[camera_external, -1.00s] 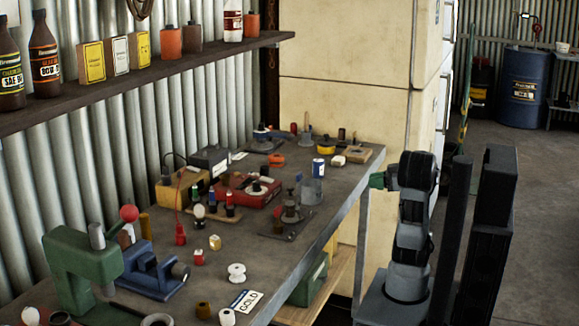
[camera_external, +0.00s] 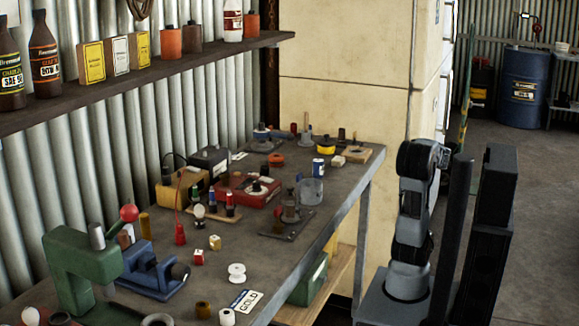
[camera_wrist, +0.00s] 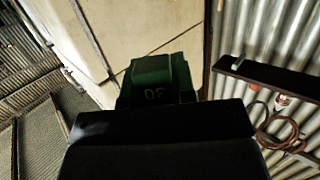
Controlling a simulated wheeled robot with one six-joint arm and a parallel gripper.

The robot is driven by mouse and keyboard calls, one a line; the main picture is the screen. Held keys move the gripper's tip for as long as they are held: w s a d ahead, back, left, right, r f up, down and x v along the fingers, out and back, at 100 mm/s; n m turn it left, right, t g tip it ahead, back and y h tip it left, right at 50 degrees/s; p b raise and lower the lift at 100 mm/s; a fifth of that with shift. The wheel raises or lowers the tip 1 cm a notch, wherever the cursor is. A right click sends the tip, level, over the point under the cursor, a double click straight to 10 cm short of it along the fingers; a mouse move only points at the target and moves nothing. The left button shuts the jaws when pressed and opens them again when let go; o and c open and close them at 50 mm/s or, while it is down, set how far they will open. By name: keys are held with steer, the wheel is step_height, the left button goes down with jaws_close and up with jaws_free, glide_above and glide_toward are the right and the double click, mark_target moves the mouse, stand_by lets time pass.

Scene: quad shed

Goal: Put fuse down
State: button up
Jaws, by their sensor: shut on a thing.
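A green block-like fuse (camera_wrist: 158,75) with pale markings like a number shows in the middle of the wrist view. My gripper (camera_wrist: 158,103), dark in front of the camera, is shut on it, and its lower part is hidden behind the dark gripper. In the external view the end of my arm (camera_external: 440,154) is raised to the right of the bench, beyond its edge. The fuse cannot be made out there.
The grey workbench (camera_external: 338,205) carries a blue vise (camera_external: 150,275), a green press (camera_external: 75,265), a red box (camera_external: 250,189), a clear cup (camera_external: 310,191) and a GOLD label (camera_external: 247,301). A cream cabinet (camera_external: 345,100) stands behind. A shelf (camera_external: 150,77) runs along the wall.

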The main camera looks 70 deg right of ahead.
steer(key=s+d+f+m+g+h, duration=0.5)
steer(key=s+d+f+m+g, duration=0.35)
steer(key=d, duration=0.35)
step_height(320, 180, up, 17)
steer(key=p, duration=1.8)
steer(key=w+a+n+t+y, duration=0.2)
steer(key=w+a, duration=0.3)
steer(key=w, duration=0.4)
steer(key=w+a+n+t+y, duration=0.1)
steer(key=w+a+n+t, duration=0.2)
steer(key=w+a, duration=0.3)
steer(key=w+a+n+t+y, duration=0.2)
steer(key=w+a+n+t, duration=0.1)
steer(key=w, duration=1.1)
steer(key=shift+w+a+r+n+t+y, duration=0.15)
steer(key=shift+a+r+n+t+y, duration=0.2)
steer(key=shift+a, duration=0.9)
steer(key=shift+f, duration=0.1)
